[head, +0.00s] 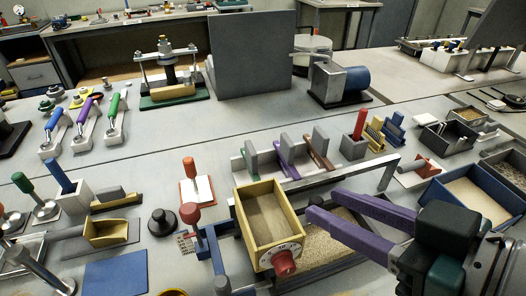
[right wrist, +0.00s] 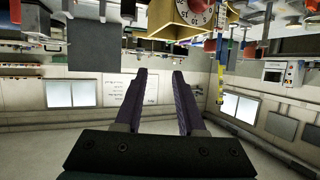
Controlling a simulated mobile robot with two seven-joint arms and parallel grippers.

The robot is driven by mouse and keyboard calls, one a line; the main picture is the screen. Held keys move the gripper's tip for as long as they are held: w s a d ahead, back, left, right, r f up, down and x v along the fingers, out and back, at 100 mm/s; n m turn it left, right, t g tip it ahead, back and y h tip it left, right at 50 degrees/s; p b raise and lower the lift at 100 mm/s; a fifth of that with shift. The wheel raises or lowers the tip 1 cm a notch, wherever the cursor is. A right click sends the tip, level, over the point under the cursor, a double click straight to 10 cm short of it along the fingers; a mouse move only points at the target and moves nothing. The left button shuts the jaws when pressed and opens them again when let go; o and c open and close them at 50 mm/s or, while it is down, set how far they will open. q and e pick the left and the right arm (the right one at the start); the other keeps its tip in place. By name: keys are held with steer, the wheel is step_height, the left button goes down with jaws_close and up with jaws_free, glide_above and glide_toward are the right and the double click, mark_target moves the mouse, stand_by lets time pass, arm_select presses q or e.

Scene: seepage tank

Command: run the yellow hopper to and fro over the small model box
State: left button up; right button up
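The yellow hopper (head: 241,220) is an open box filled with sand, with a round dial and red knob (head: 284,262) on its near face. It stands over the left part of the small model box (head: 340,266), a grey-rimmed box with sand in it. My right gripper (head: 321,205) has purple fingers and is open, just right of the hopper and over the box. In the right wrist view my gripper (right wrist: 159,72) shows its fingers apart with nothing between them, and the hopper (right wrist: 168,29) appears upside down beyond the tips. My left gripper is not in view.
A grey rail frame (head: 345,176) runs behind the box. A blue-rimmed sand tray (head: 475,196) lies to the right, beyond my right arm. A blue stand with a red handle (head: 205,243) is close on the left. Grey holders with coloured plates (head: 285,155) stand behind.

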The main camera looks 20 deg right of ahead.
mark_target(279, 208)
steer(key=w+d+f+t+b, duration=0.2)
steer(key=d+f+t+b, duration=0.2)
steer(key=f+b, duration=0.7)
arm_select(q)
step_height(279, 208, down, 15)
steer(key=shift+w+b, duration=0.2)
steer(key=shift+b, duration=0.2)
arm_select(e)
steer(key=x, duration=0.9)
steer(key=shift+w+r+m+t, duration=0.3)
steer(key=shift+w+r+m, duration=0.1)
steer(key=shift+r, duration=0.15)
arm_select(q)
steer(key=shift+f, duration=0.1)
arm_select(e)
steer(key=shift+s, duration=0.1)
jaws_close()
